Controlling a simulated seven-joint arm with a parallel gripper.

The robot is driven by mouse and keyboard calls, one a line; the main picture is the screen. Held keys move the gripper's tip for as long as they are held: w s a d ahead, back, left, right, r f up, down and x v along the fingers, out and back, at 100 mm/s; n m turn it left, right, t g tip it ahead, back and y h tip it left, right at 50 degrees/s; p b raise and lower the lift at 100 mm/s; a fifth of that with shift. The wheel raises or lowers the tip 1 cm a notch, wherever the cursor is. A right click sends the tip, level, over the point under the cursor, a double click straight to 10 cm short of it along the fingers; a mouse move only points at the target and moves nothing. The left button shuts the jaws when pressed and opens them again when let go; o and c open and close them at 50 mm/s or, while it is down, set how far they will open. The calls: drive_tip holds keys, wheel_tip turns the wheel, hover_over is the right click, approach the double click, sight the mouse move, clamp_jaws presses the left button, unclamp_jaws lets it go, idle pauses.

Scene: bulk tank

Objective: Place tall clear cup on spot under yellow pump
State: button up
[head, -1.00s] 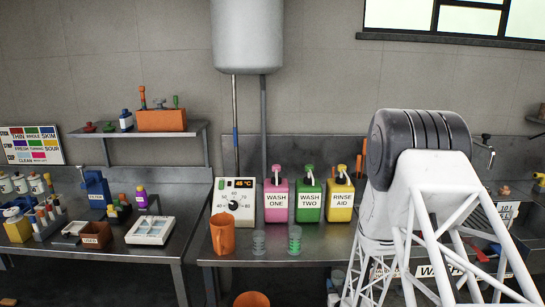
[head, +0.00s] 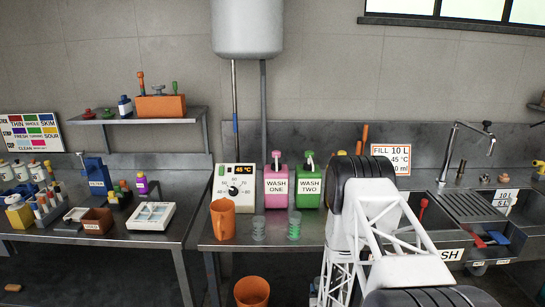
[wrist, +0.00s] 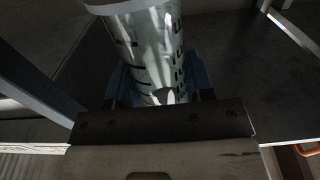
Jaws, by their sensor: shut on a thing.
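A tall clear cup with dark printed marks (wrist: 150,45) fills the upper middle of the wrist view. My gripper (wrist: 155,92) is shut on it, with a bluish finger on each side; the cup's lower end is not clear. In the head view the gripper and cup are hidden behind my arm. The yellow pump bottle is almost all hidden behind my arm; only its pump top (head: 341,153) shows, right of the green WASH TWO bottle (head: 309,186). The spot under the yellow pump is hidden.
Two small clear cups (head: 258,229) (head: 294,226) stand before the pink WASH ONE bottle (head: 276,187) and green bottle. An orange jug (head: 222,219) stands left of them. A sink (head: 440,205) is at right. An orange bucket (head: 251,292) is below the bench.

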drive_tip(key=shift+w+a+f, duration=0.1)
drive_tip(key=shift+a+f, duration=0.1)
drive_tip(key=shift+f, duration=0.7)
drive_tip(key=shift+w+a+f, duration=0.1)
drive_tip(key=shift+a+f, duration=0.1)
drive_tip(key=shift+f, duration=0.7)
idle(0.7)
drive_tip(key=shift+s+d+f, duration=0.1)
drive_tip(key=shift+d, duration=0.4)
drive_tip(key=s+d+m+g+h, duration=0.1)
drive_tip(key=s+d+m+h, duration=0.2)
drive_tip(key=d, duration=0.9)
drive_tip(key=s+d+m+h, duration=0.1)
drive_tip(key=s+d+h, duration=0.3)
drive_tip(key=d, duration=0.8)
drive_tip(key=a+r+n+t+y, duration=0.1)
drive_tip(key=a+r+n+y, duration=0.3)
drive_tip(key=r, duration=0.8)
drive_tip(key=a+r+m+y, duration=0.15)
drive_tip(key=a+r, duration=0.45)
drive_tip(key=r, duration=0.6)
drive_tip(key=s+a+r+n+y, duration=0.2)
drive_tip(key=a+r, duration=0.4)
drive_tip(key=r, duration=0.2)
drive_tip(key=s+a+r+n+y, duration=0.2)
drive_tip(key=a+r, duration=0.3)
drive_tip(key=r, duration=0.3)
drive_tip(key=shift+s+a+r+y, duration=0.35)
drive_tip(key=shift+s+r+y, duration=0.05)
drive_tip(key=shift+s+y, duration=0.4)
